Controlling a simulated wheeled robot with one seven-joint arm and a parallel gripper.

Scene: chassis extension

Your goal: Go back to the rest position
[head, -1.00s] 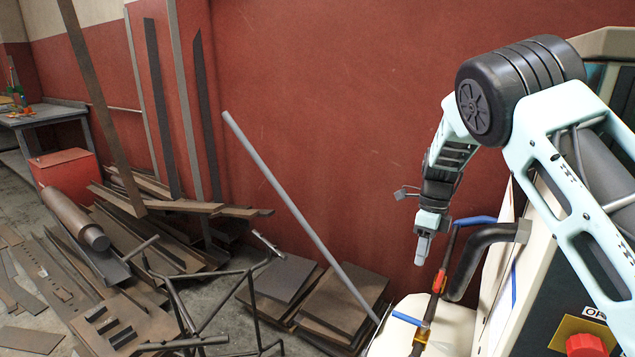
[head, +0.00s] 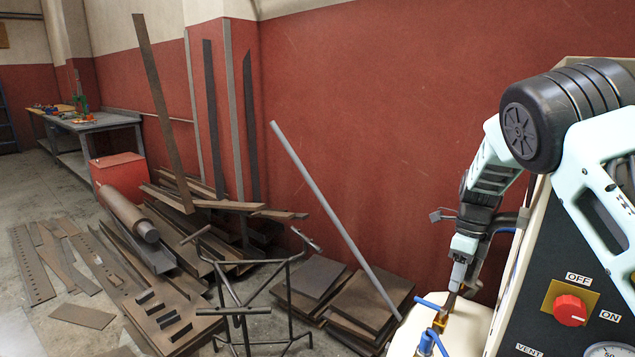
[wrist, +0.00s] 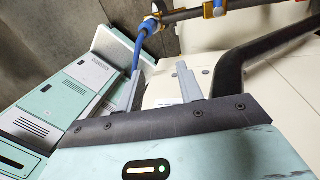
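My arm bends down on the right of the head view, with my gripper (head: 457,283) pointing down beside the cream machine. In the wrist view my gripper (wrist: 158,75) has its two grey fingers apart with nothing between them. A blue lever (wrist: 145,38) lies just beyond the left finger; I cannot tell if they touch. The blue-handled valve (head: 430,325) stands just below my gripper in the head view.
The machine's black panel with a red knob (head: 570,308) is at lower right. A black bent pipe (wrist: 262,58) runs close to my gripper. A leaning grey pole (head: 330,215), metal plates (head: 370,300) and a frame (head: 250,310) fill the floor leftward.

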